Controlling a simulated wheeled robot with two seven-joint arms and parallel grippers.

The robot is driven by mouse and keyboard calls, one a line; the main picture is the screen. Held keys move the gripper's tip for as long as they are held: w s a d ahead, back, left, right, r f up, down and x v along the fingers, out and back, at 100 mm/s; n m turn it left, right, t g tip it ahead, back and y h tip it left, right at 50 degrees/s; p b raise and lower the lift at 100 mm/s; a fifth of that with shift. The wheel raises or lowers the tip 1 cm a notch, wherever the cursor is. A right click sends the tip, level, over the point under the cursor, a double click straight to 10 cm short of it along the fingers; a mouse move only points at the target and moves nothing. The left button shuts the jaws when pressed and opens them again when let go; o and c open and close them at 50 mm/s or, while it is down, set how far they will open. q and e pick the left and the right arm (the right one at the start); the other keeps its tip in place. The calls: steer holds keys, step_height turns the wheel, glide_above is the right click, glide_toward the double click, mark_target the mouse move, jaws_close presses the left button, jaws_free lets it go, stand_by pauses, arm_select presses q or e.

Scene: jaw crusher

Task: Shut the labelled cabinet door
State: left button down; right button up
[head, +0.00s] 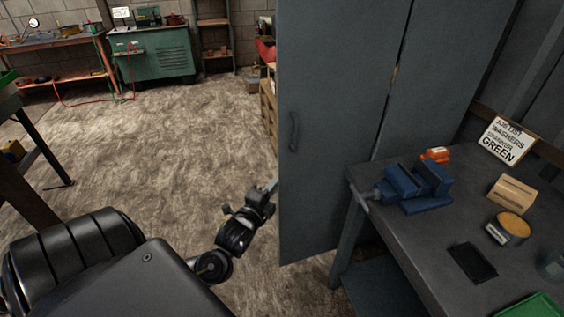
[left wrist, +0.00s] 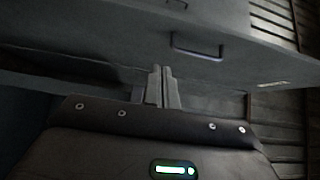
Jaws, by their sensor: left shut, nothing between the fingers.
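The tall grey cabinet door (head: 335,120) stands right of the middle in the head view, with a dark handle (head: 293,131) near its left edge. A narrow dark gap runs down its right side, beside another grey panel (head: 440,80). I cannot tell how far the door stands open, and I see no readable label on it. My left gripper (head: 272,186) is shut and empty at the door's left edge, below the handle. In the left wrist view its fingers (left wrist: 160,72) point at the door (left wrist: 110,40), left of the handle (left wrist: 197,47); contact is unclear. My right gripper is out of view.
A workbench (head: 420,250) at right holds a blue vise (head: 415,187), an orange item (head: 435,154), a wooden block (head: 512,196) and a round tin (head: 508,229). A sign (head: 503,141) leans behind them. The floor (head: 170,140) left of the door is clear.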

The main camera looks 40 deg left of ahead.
arm_select(q)
glide_toward(287, 153)
steer(key=w+d, duration=0.2)
steer(key=w, duration=0.2)
steer(key=a, duration=0.1)
steer(key=w+a+p, duration=0.1)
steer(key=shift+w+a, duration=0.15)
steer(key=shift+a, duration=0.2)
steer(key=shift+w+a, duration=0.25)
steer(key=shift+a, duration=0.1)
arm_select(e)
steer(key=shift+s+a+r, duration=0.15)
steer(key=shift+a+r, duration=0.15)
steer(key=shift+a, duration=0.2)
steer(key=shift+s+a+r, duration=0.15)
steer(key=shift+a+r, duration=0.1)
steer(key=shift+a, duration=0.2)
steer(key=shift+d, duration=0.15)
